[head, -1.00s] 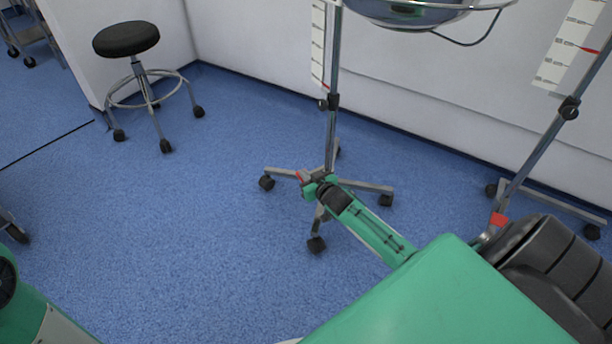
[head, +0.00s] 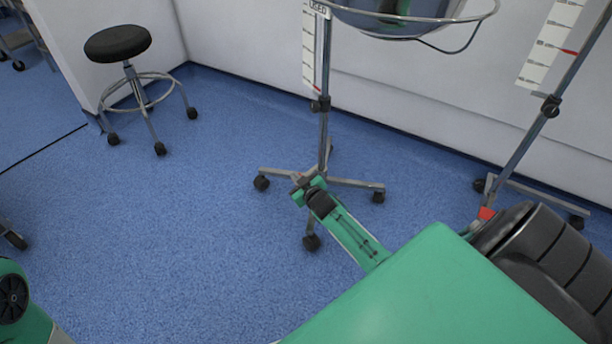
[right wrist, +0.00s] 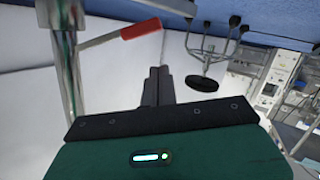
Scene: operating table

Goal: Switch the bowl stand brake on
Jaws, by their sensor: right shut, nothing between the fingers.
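The bowl stand (head: 324,130) is upright, a grey pole on a low base with several black-castered legs and a bowl (head: 400,14) at the top. My right gripper (head: 302,186) is at the stand's base, partly hiding the hub. In the right wrist view its fingers (right wrist: 156,75) are shut with nothing between them. The red-ended brake lever (right wrist: 141,28) stands out from the metal post (right wrist: 64,45), beyond the fingertips and apart from them in the picture. In the head view the lever is mostly hidden around the gripper. My left gripper is not in view.
A second stand (head: 535,130) with a red lever end (head: 487,213) is at the right, near my right arm. A black round stool (head: 118,42) is at the upper left. White walls close off the back.

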